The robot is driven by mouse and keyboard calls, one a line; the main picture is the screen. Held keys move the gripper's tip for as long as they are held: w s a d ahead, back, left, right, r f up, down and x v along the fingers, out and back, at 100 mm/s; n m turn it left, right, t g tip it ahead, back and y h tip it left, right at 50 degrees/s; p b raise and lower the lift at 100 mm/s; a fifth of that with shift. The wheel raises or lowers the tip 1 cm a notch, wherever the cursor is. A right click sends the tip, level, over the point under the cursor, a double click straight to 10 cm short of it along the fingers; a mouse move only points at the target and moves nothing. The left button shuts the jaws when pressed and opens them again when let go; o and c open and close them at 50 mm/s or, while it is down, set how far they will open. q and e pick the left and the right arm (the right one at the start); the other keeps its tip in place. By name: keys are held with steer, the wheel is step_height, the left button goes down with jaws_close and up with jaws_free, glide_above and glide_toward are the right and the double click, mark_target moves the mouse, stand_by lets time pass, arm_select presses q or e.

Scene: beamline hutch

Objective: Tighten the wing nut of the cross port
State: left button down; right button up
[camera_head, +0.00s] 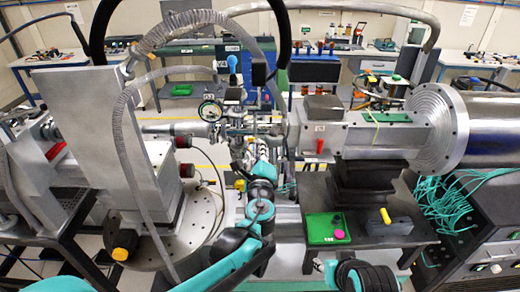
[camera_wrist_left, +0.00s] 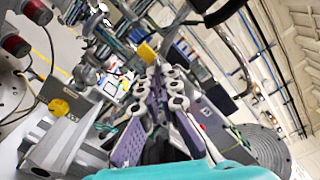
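The cross port (camera_head: 236,122) is part of the crowded metal fittings mid-picture, beside a round dial gauge (camera_head: 210,110). I cannot make out the wing nut there; the parts are small and overlapping. My left arm reaches up from the bottom to just below these fittings, and my left gripper (camera_head: 262,150) is partly lost among them. In the left wrist view my left gripper (camera_wrist_left: 152,86) shows two fingers with purple pads, their tips close together. I cannot tell whether they touch anything. A yellow part (camera_wrist_left: 147,52) appears just beyond the tips.
A large grey upright housing (camera_head: 85,110) stands left, above a round plate (camera_head: 190,225). A flanged steel cylinder (camera_head: 440,110) is at right. A green tray (camera_head: 318,236) with a magenta piece (camera_head: 338,234) and a grey block (camera_head: 388,227) with a yellow handle lie lower right. Hoses hang in front.

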arm_select(q)
steer(key=shift+s+f+m, duration=0.1)
steer(key=shift+m, duration=0.2)
stand_by(0.4)
steer(key=c, duration=2)
jaws_free()
steer(key=shift+c, duration=0.2)
steer(key=s, duration=1.2)
